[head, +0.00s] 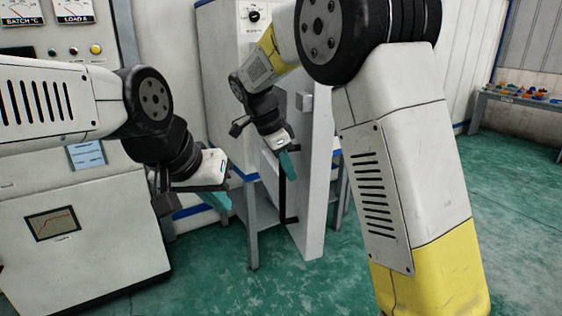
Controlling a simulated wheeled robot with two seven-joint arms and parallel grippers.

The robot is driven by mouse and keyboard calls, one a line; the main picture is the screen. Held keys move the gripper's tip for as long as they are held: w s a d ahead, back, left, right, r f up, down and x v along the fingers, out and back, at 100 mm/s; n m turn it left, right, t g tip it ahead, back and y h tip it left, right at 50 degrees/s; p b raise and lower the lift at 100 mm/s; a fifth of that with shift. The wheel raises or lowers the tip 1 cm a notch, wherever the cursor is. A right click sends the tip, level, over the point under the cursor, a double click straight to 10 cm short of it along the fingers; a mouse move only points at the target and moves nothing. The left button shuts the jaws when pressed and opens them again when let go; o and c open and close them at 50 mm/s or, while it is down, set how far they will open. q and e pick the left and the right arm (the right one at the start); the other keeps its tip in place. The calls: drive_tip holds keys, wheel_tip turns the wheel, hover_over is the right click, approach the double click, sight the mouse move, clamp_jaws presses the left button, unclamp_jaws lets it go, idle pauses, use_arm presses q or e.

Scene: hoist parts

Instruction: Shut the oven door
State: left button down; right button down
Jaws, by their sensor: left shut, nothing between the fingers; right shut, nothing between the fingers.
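The oven (222,50) is a white cabinet on a stand with blue trim, at the upper middle of the head view. Its white door (316,180) stands open, swung out towards me and seen nearly edge-on, with a dark bar handle (283,195) low on its left-hand face. My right gripper (290,164) is shut and empty, in front of the door's left-hand face near the handle; I cannot tell if it touches. My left gripper (221,202) is shut and empty, lower and to the left, apart from the door. My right arm hides part of the oven.
A grey control cabinet (80,245) with gauges and buttons stands at the left. A bench (522,99) with small coloured parts is at the far right. The green floor (520,220) is clear at the right and below the door.

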drive_tip(key=shift+w+d, duration=0.35)
drive_tip(key=shift+d, duration=0.55)
drive_tip(key=shift+d, duration=0.15)
